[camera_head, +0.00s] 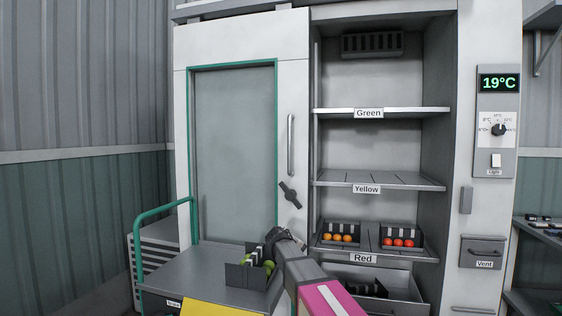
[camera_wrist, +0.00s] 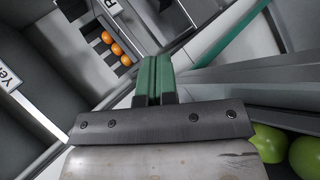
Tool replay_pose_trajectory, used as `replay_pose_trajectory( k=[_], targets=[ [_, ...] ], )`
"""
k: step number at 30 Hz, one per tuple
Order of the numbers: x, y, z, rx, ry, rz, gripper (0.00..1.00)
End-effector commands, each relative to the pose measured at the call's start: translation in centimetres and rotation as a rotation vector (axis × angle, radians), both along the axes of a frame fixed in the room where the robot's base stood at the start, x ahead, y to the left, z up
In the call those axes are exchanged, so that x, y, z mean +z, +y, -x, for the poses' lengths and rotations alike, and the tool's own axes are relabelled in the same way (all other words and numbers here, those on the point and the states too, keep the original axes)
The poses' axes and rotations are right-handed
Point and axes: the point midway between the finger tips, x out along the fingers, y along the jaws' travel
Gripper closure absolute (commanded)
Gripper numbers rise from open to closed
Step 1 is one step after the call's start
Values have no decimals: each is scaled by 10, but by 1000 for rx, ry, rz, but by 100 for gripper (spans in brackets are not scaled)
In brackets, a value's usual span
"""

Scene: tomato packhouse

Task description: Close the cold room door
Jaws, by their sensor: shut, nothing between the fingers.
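The cold room door (camera_head: 235,150) is a pale panel with a large green-edged pane and an upright bar handle (camera_head: 291,145) near its right edge. It stands to the left of the cold room opening, leaving the shelves uncovered. A dark lever (camera_head: 289,195) sits below the handle. My gripper shows in the wrist view with its green fingers (camera_wrist: 152,80) together and nothing between them. In the head view my arm reaches up from the bottom, its end below the lever and close to the crate of green tomatoes; the fingertips are hard to make out there.
A cart (camera_head: 205,268) stands before the door, bearing a crate (camera_head: 237,277) of green tomatoes (camera_head: 268,265). Shelves labelled Green (camera_head: 369,113), Yellow (camera_head: 367,188) and Red (camera_head: 363,258) fill the opening. Crates of orange (camera_head: 338,238) and red tomatoes (camera_head: 399,242) stand on the lowest.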

Motion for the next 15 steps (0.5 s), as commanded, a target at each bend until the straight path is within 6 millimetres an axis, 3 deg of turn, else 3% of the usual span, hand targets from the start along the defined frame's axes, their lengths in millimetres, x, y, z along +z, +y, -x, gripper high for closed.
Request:
replay_pose_trajectory(
  k=[1, 6, 10, 15],
  targets=[
    [30, 18, -22, 23, -31, 49, 100],
    [129, 69, -63, 79, -130, 230, 100],
    [213, 112, -82, 105, -210, 365, 100],
    [315, 162, -91, 114, -306, 516, 100]
  ],
)
